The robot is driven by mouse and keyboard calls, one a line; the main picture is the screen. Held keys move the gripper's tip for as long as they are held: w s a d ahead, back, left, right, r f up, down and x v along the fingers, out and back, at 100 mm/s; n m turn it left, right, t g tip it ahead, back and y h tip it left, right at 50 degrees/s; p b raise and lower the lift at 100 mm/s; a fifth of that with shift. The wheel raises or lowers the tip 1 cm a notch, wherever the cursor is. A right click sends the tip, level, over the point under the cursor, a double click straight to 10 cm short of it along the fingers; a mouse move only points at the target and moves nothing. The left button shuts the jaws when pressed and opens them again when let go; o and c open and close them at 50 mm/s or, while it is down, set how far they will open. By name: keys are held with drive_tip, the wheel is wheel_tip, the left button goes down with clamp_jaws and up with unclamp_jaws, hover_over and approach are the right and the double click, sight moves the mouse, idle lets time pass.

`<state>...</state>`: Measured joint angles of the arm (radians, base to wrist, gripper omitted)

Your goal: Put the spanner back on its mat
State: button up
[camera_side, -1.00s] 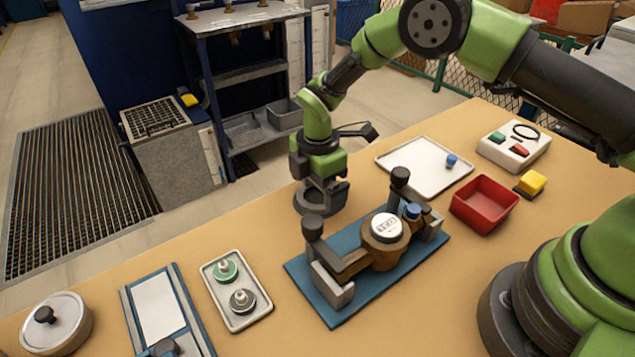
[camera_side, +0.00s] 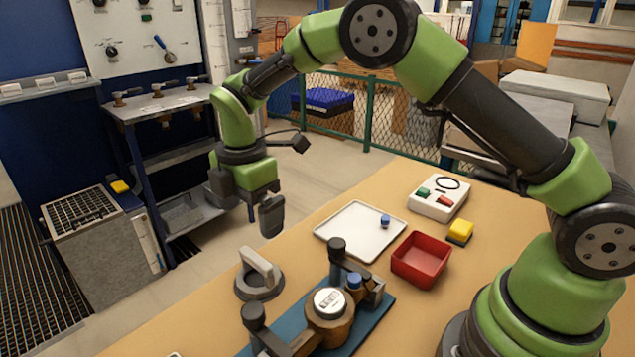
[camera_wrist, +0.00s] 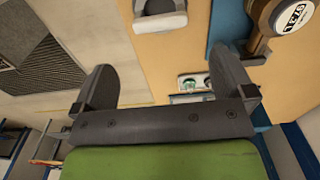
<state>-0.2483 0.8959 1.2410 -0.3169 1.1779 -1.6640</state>
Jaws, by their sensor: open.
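A dark grey ring with a pale raised bar handle (camera_side: 258,266), which looks like the spanner, rests on the tan bench left of the meter (camera_side: 329,305). It also shows at the top of the wrist view (camera_wrist: 158,20). I cannot make out a separate mat under it. My gripper (camera_side: 247,218) is raised above the bench's far edge, up and slightly left of this tool in the side view. In the wrist view my gripper (camera_wrist: 165,68) has its fingers spread with nothing between them. The meter, in its brown body, stands on a blue plate (camera_side: 372,324).
A white tray (camera_side: 345,230) with a small blue piece, a red bin (camera_side: 420,260), a yellow block (camera_side: 460,231) and a button box (camera_side: 438,198) stand to the right. Dark posts rise beside the meter. A grey shelf stand (camera_side: 165,104) is beyond the bench.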

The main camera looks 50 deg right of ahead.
drive_tip(key=s+d+r+m+t+y, duration=0.1)
drive_tip(key=s+d+r+m+t, duration=0.1)
drive_tip(key=s+r+m, duration=0.45)
drive_tip(key=s+d+r+m+t, duration=0.15)
drive_tip(key=r+m, duration=0.25)
drive_tip(key=r, duration=0.5)
drive_tip(key=s+d+r+m+t, duration=0.1)
drive_tip(key=s+d+m+t, duration=0.1)
drive_tip(key=s+m, duration=0.4)
drive_tip(key=s+d+m+t+y, duration=0.1)
drive_tip(key=s+m, duration=0.5)
drive_tip(key=s, duration=0.4)
drive_tip(key=shift+s+d+r+t, duration=0.25)
drive_tip(key=shift+d+r+t, duration=0.1)
drive_tip(key=shift+r, duration=0.05)
